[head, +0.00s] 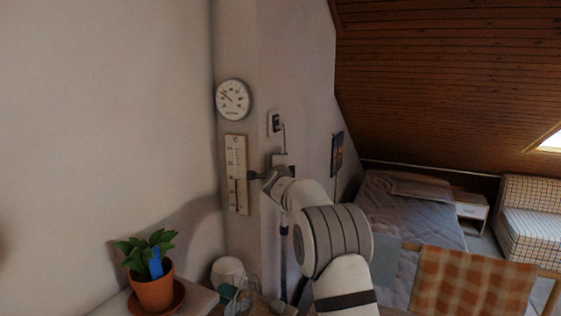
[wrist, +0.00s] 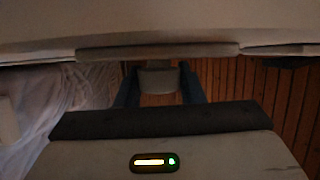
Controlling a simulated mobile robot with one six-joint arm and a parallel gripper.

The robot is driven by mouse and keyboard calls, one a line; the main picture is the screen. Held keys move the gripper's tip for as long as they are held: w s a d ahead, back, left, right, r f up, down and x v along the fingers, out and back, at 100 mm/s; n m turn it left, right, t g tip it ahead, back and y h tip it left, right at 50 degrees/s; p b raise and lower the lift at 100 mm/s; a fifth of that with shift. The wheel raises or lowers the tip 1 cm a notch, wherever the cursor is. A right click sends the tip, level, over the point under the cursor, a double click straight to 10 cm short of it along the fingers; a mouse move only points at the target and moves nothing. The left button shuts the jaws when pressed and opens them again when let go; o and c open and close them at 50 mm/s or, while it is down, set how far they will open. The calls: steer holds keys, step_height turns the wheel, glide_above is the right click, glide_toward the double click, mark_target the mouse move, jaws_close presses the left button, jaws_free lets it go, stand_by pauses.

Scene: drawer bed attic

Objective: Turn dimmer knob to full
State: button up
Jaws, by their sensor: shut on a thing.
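In the wrist view, a pale grey round dimmer knob (wrist: 158,78) sticks out from a grey plate seen edge-on (wrist: 158,51) on the wall. My gripper (wrist: 158,90) has its two dark blue fingers on either side of the knob and is shut on it. In the head view, my arm reaches to the wall near the corner, just right of the thermometer. A small grey box (head: 280,159) shows above my wrist there. The knob is hidden in the head view, and I cannot read its turn angle or any marking in the wrist view.
A round dial (head: 233,99) and a long thermometer (head: 236,172) hang on the wall to the left. A socket (head: 275,122) with a cord is above my wrist. A potted plant (head: 153,286) and a glass jar (head: 237,297) stand below. A bed (head: 405,215) is at right.

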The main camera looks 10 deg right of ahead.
steer(key=shift+r+g+p, duration=0.25)
steer(key=shift+g+p, duration=0.05)
steer(key=shift+p, duration=0.85)
steer(key=shift+f+p, duration=0.3)
steer(key=shift+f, duration=0.05)
steer(key=o, duration=1)
steer(key=shift+s+b, duration=0.3)
steer(key=shift+s, duration=0.05)
steer(key=shift+b+v, duration=1.55)
steer(key=shift+v, duration=2.05)
steer(key=shift+r, duration=0.15)
